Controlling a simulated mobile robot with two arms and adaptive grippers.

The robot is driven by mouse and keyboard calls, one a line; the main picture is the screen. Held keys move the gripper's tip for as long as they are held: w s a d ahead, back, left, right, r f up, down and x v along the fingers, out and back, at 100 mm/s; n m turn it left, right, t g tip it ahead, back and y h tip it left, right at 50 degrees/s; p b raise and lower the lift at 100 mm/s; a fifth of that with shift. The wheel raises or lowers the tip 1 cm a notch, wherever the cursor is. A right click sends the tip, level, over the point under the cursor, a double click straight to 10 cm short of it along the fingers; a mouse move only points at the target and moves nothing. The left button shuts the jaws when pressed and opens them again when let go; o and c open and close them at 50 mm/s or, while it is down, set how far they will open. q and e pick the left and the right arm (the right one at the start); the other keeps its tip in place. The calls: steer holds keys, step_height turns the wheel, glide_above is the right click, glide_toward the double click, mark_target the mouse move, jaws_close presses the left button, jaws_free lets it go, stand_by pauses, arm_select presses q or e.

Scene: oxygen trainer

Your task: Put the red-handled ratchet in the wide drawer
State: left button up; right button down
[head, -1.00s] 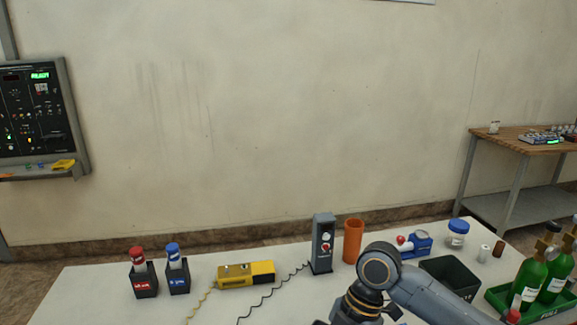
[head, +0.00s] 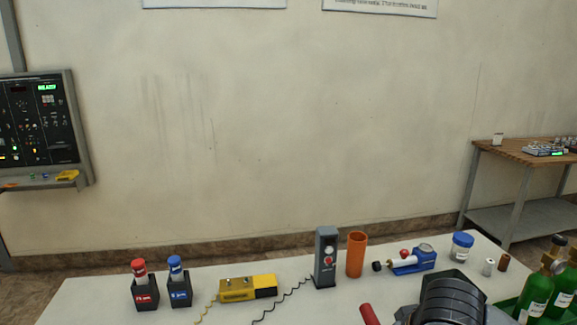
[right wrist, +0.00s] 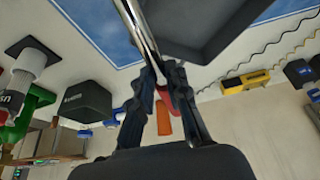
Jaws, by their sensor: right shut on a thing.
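My right gripper (right wrist: 170,85) shows in the right wrist view with its two dark fingers closed around the ratchet. The ratchet's shiny metal shaft (right wrist: 138,28) runs up and left out of the picture. A bit of its red handle (right wrist: 169,98) shows between the fingers. In the head view the red handle (head: 369,314) sticks up at the bottom edge, left of my dark right arm. The rest of the ratchet is cut off there. The wide drawer is not visible in either view. My left gripper is not in view.
On the white table stand an orange cup (head: 356,254), a grey switch box (head: 325,257), a yellow box (head: 247,288) with coiled cords, a blue device (head: 414,260), a blue-lidded jar (head: 461,247) and green bottles (head: 537,295). The table's left front part is clear.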

steer(key=shift+d+r+m+h, duration=0.3)
steer(key=shift+d+m, duration=0.05)
steer(key=shift+m, duration=0.45)
steer(key=shift+a+f+n, duration=0.25)
steer(key=shift+n, duration=0.25)
steer(key=s+a+f+n+g+y, duration=0.1)
steer(key=a+n+g, duration=0.3)
steer(key=n, duration=1)
steer(key=s+a+f+n+g+y, duration=0.1)
steer(key=a+f+n+g, duration=0.3)
steer(key=n, duration=0.9)
steer(key=a, duration=0.3)
steer(key=shift+a+f+n+y, duration=0.2)
steer(key=shift+a+n+y, duration=0.15)
steer(key=shift+n+y, duration=0.05)
steer(key=shift+f, duration=0.1)
